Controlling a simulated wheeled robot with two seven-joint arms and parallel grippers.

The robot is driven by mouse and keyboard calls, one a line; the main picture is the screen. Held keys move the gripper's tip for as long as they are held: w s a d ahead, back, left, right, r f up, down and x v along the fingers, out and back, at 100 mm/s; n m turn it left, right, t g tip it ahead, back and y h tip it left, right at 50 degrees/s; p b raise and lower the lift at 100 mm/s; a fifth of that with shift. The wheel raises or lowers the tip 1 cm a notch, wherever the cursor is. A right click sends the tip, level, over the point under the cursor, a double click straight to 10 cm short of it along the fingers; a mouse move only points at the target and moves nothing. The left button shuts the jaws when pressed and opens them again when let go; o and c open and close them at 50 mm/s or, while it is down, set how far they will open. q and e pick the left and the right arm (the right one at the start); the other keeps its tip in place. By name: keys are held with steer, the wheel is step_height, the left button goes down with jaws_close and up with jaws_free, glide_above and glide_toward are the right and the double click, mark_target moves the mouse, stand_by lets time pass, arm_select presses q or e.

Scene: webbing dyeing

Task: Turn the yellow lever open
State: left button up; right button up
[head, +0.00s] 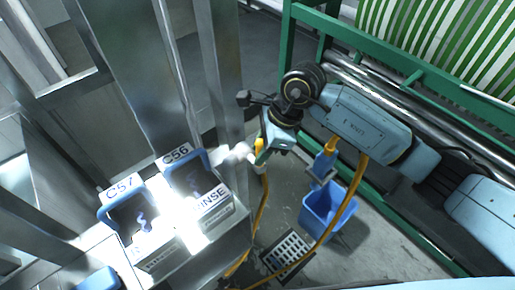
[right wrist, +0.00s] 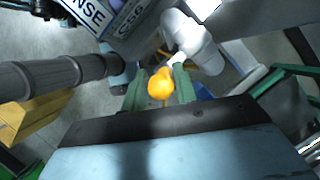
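The yellow lever (right wrist: 160,85) shows in the right wrist view as a rounded orange-yellow end. In the head view my right gripper (head: 262,150) is at the white pipe beside the steel post, and the lever is mostly hidden there by the gripper. My left gripper is not in view.
Blue-framed units labelled C57 (head: 130,212) and C56 (head: 190,172) stand left of the gripper. A green frame (head: 440,75) with rollers is at the right.

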steer(key=shift+x, duration=1.05)
steer(key=shift+w, duration=0.1)
jaws_close()
steer(key=shift+w+d+f+m+g+y+b, duration=0.15)
steer(key=shift+w+d+g+y+b, duration=0.45)
steer(key=shift+b, duration=1.65)
steer(key=shift+w+d+f+m+g+y+b, duration=0.1)
steer(key=shift+d+g+y+b, duration=0.4)
steer(key=shift+y+b, duration=1.35)
steer(key=shift+w+d+f+m+g+y+b, duration=0.15)
steer(key=shift+w+d+g+y+b, duration=0.45)
steer(key=shift+b, duration=2.1)
steer(key=shift+s+a+r, duration=0.1)
steer(key=shift+s+a, duration=0.15)
steer(key=shift+a, duration=0.05)
